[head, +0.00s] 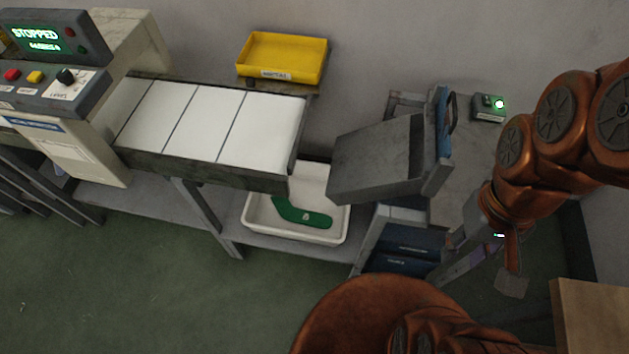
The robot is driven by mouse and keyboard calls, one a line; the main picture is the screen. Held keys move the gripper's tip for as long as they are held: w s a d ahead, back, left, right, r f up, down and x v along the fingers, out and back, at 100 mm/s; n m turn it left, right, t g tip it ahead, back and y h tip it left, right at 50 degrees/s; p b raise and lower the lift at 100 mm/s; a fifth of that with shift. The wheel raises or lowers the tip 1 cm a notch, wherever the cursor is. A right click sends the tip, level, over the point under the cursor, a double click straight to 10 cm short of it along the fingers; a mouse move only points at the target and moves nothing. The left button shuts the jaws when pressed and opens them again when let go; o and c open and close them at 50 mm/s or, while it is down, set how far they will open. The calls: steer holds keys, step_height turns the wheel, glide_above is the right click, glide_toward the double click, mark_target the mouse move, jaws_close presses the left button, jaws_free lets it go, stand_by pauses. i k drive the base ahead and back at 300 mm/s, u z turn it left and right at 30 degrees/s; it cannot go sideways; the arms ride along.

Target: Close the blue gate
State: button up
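The blue gate (441,122) is a narrow upright blue panel with a dark handle on its right face. It stands at the right end of a tilted grey metal bin (375,160). I cannot tell from this angle how far the gate stands open. My gripper (484,262) hangs below and to the right of the gate, apart from it. Its fingers look spread, with nothing seen between them.
A small control box with a green light (488,107) sits behind the gate. White conveyor (210,122), yellow tray (283,58) and a white tub (258,222) holding a green sock (300,214) lie left. Blue bins (402,262) stand below; a wooden box (592,315) is front right.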

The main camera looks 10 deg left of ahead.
mark_target(443, 130)
steer(key=k, duration=1.3)
steer(key=u, duration=0.8)
steer(key=i, duration=1.4)
steer(key=z, duration=0.15)
